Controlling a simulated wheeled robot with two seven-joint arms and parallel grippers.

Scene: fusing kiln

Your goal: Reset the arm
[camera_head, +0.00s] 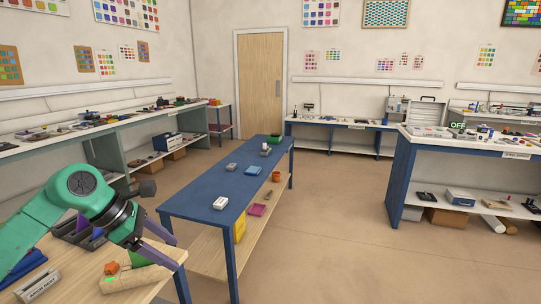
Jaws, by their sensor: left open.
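My left arm comes in from the left. Its left gripper (172,252) is open, with dark purple fingers spread over the near wooden table (85,290). Nothing shows between the fingers. Below and beside it lies a pale block-like piece (132,279) with an orange part (112,268) and a green part near it. The gripper partly covers this area, and I cannot tell whether it touches anything. My right gripper is not in view.
A blue table (190,193) with small items stands just ahead, with a wooden lower shelf. A grey block (38,286) lies on the near table. Benches line the left wall and right side. The floor (350,230) right of the blue table is clear.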

